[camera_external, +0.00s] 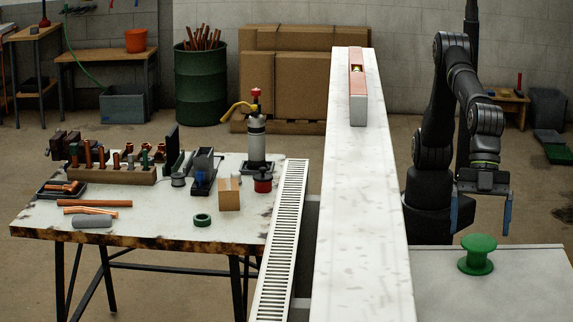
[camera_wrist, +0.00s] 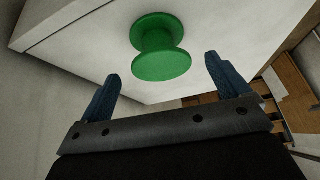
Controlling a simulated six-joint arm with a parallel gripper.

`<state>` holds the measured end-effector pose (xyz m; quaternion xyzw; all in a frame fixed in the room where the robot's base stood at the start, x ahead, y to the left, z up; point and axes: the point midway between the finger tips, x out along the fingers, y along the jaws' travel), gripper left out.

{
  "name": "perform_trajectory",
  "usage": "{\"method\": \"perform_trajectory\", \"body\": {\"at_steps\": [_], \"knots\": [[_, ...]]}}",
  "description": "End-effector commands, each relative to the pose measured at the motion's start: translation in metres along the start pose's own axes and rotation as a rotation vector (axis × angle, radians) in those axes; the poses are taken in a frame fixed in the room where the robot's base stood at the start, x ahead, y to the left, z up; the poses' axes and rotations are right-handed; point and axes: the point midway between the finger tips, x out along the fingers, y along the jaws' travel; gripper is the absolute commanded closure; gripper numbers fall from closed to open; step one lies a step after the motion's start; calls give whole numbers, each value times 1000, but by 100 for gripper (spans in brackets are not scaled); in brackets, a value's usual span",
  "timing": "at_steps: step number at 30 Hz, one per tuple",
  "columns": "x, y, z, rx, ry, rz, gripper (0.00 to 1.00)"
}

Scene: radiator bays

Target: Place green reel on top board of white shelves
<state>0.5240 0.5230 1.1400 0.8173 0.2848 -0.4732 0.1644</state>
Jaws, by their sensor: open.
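The green reel (camera_external: 477,254) stands upright on a white top surface (camera_external: 530,268) at the lower right of the external view. In the wrist view the reel (camera_wrist: 160,48) lies ahead of the fingertips, roughly centred between them and not touching. My gripper (camera_external: 482,212) is open and empty, its two blue fingers pointing down, above and behind the reel. In the wrist view my gripper (camera_wrist: 162,70) shows both fingers wide apart. I cannot tell for certain whether the white surface under the reel is the top board of the white shelves.
A long pale wall top (camera_external: 360,200) stands left of my arm, bearing a red-and-grey level (camera_external: 357,85). Beyond it are a white radiator grille (camera_external: 282,235) and a workbench (camera_external: 150,225) with tools, copper pipes, a small box (camera_external: 229,193) and green tape (camera_external: 202,220).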

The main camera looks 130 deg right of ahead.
Motion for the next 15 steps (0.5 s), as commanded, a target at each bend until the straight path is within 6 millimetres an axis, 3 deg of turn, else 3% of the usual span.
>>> {"method": "perform_trajectory", "body": {"at_steps": [6, 15], "knots": [[-43, 0, 0, 0, 2, -1, 7], [-60, 0, 0, 0, 0, 0, 7]]}}
